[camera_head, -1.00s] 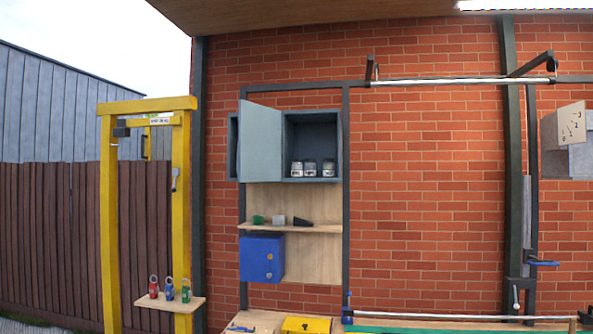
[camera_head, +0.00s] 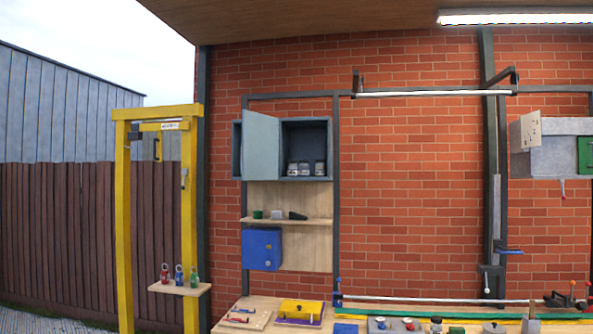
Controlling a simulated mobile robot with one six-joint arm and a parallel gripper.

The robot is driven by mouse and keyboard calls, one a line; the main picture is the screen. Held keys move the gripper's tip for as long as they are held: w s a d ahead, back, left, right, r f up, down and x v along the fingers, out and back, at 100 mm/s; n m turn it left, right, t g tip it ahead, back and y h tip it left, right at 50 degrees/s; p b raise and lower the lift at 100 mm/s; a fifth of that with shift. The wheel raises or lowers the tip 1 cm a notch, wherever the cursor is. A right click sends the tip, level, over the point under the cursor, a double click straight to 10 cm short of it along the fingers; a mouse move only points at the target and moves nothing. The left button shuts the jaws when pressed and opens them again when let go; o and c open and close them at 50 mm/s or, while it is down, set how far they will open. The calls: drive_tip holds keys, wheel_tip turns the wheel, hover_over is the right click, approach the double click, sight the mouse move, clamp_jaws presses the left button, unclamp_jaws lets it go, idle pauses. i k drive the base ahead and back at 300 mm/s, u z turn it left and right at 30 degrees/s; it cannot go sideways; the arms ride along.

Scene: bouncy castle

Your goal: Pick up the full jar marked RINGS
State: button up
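Several small jars with pale lids stand side by side on the floor of an open grey wall cabinet. I can make out a left jar (camera_head: 293,168), a middle jar (camera_head: 304,168) and a right jar (camera_head: 319,168). Their labels are too small to read, so I cannot tell which is marked RINGS or which is full. The cabinet (camera_head: 331,150) has its grey door (camera_head: 261,145) swung open to the left, covering part of the cabinet's left side. My gripper is not in view.
Below the cabinet are a shelf (camera_head: 300,221) with small blocks and a blue box (camera_head: 262,249). A workbench at the bottom holds a yellow-lidded box (camera_head: 301,311) and tools. A yellow frame (camera_head: 124,220) with a small padlock shelf (camera_head: 180,290) stands left. A horizontal rail (camera_head: 430,94) crosses the wall.

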sight(292, 167)
drive_tip(key=u, duration=0.5)
drive_tip(key=i, duration=0.55)
drive_tip(key=u, duration=0.85)
drive_tip(key=i, duration=1.65)
drive_tip(key=z, duration=0.45)
drive_tip(key=i, duration=1.05)
drive_tip(key=z, duration=0.6)
